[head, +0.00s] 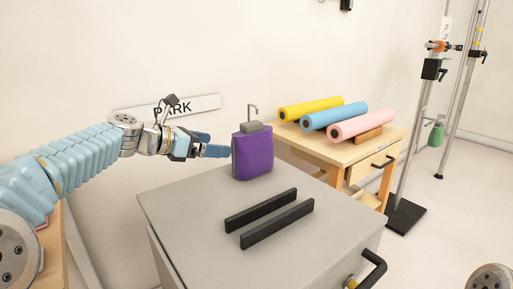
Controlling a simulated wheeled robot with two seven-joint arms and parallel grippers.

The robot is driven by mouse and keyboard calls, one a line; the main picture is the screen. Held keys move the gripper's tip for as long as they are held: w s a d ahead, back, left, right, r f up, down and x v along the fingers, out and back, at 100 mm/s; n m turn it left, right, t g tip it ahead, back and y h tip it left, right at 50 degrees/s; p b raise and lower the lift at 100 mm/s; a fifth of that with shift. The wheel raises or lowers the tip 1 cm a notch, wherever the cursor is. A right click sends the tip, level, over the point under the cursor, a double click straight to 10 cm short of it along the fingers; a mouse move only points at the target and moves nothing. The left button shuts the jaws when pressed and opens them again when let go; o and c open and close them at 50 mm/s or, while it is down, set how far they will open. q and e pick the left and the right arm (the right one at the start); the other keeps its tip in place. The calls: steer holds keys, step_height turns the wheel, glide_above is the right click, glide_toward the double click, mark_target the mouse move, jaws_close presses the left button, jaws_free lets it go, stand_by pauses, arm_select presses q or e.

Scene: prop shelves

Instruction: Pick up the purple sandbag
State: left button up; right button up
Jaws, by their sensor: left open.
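The purple sandbag (252,154) stands upright at the back of the grey cabinet top, with a grey block and a thin metal hook on top of it. My left gripper (219,149) comes in from the left with its blue fingers pointing right at the sandbag. Its fingertips are right beside the bag's left edge; I cannot tell whether they touch it. The left gripper is open and holds nothing. My right gripper is not in view.
The grey cabinet (185,205) has two black bars (270,218) on top and a black handle at its front right. A wooden table (372,150) behind right bears yellow, blue and pink rolls (333,115). A stand (405,210) is farther right.

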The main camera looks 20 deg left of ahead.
mark_target(234, 146)
arm_select(q)
steer(key=x, duration=0.6)
steer(key=shift+w+d, duration=0.1)
steer(key=shift+p+x, duration=0.45)
steer(key=shift+x, duration=2.35)
steer(key=shift+r, duration=0.2)
steer(key=c, duration=1.8)
steer(key=shift+w+r, duration=0.1)
steer(key=shift+r, duration=0.1)
jaws_close()
steer(key=shift+r, duration=0.1)
